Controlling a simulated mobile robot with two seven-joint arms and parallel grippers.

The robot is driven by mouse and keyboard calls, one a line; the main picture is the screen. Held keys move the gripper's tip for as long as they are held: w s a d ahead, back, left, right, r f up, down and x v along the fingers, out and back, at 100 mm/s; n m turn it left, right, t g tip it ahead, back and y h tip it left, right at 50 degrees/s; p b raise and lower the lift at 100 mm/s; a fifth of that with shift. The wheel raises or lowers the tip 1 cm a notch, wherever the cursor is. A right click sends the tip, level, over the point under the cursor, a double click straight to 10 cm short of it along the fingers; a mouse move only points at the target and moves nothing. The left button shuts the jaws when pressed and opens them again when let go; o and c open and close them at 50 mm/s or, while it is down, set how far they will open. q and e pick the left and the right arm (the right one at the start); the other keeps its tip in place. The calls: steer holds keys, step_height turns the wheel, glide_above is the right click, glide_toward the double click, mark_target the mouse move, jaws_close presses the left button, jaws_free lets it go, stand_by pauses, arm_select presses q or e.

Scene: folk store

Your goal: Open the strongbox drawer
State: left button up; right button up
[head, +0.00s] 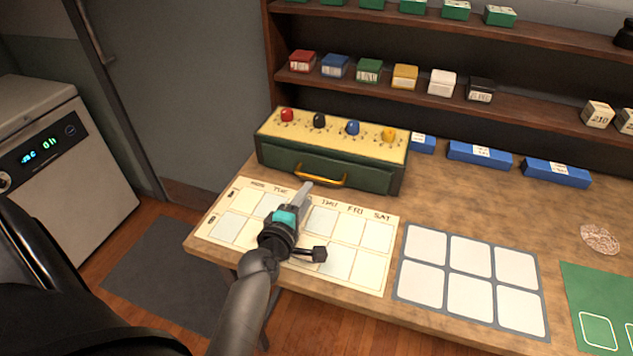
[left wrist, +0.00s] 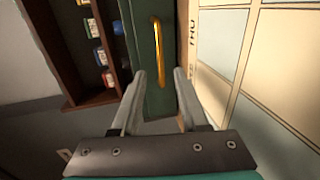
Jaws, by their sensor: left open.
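The strongbox (head: 390,160) is a dark green box with a cream top that carries red, black, blue and yellow knobs. It stands at the back left of the wooden table. Its drawer front (head: 283,163) is closed and has a gold handle (head: 320,177). The handle also shows upright in the left wrist view (left wrist: 157,52), ahead of the fingertips. My left gripper (head: 305,190) is open and empty, over the weekday chart just in front of the handle; its two fingers (left wrist: 160,75) are apart. I cannot tell whether they touch the handle. My right gripper is not in view.
The weekday chart (head: 378,222) lies under my left gripper. A grey card grid (head: 400,262) and a green mat (head: 590,280) lie to the right. Blue boxes (head: 480,154) stand behind. Shelves with small boxes (head: 405,76) rise above; an appliance (head: 60,165) is at the left.

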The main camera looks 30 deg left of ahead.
mark_target(318, 179)
arm_select(q)
steer(key=b+x, duration=0.1)
steer(key=x, duration=0.7)
steer(key=shift+s, duration=0.1)
jaws_close()
stand_by(1.3)
